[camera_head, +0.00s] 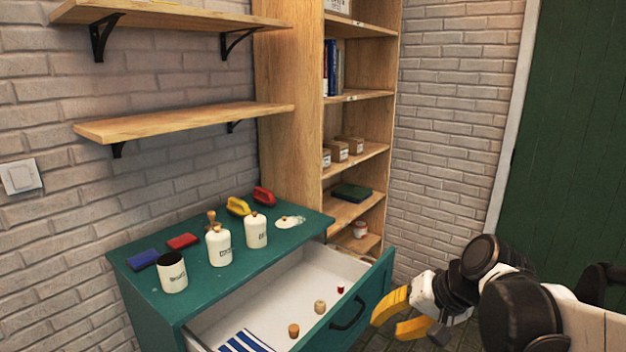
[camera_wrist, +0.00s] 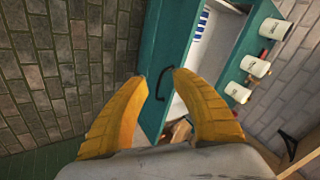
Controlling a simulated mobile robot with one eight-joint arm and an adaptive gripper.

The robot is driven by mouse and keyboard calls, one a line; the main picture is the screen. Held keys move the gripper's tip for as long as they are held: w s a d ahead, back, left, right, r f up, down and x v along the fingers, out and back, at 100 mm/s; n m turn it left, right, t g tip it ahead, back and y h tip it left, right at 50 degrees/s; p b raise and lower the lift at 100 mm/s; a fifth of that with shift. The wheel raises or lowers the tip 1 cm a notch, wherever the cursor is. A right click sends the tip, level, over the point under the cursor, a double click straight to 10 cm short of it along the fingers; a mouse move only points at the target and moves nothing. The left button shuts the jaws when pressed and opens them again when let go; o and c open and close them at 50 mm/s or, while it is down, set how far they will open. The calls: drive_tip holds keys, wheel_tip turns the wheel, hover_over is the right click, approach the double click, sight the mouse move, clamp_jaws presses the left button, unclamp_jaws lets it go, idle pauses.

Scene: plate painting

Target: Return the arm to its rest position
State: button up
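My gripper (camera_head: 404,313) has yellow fingers and is at the lower right of the head view, to the right of the open drawer's front. In the wrist view its two fingers (camera_wrist: 158,82) are apart with nothing between them, and the drawer front with its dark handle (camera_wrist: 164,84) shows beyond. My arm reaches in from the right side of the head view. The gripper appears clear of the drawer, though the exact gap is hard to tell.
The green cabinet (camera_head: 147,281) has its drawer (camera_head: 365,304) pulled out, holding small round items and a striped cloth (camera_head: 244,342). A wooden shelf unit (camera_head: 290,120) stands behind. A green door (camera_head: 575,150) is at right.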

drive_tip(key=s+d+n+t+h, duration=0.1)
drive_tip(key=s+d+h, duration=0.1)
drive_tip(key=s, duration=0.4)
drive_tip(key=s+d+n+t+h, duration=0.1)
drive_tip(key=s+d+n+h, duration=0.1)
drive_tip(key=s, duration=0.5)
drive_tip(key=shift+f+h, duration=0.15)
drive_tip(key=shift+h, duration=0.35)
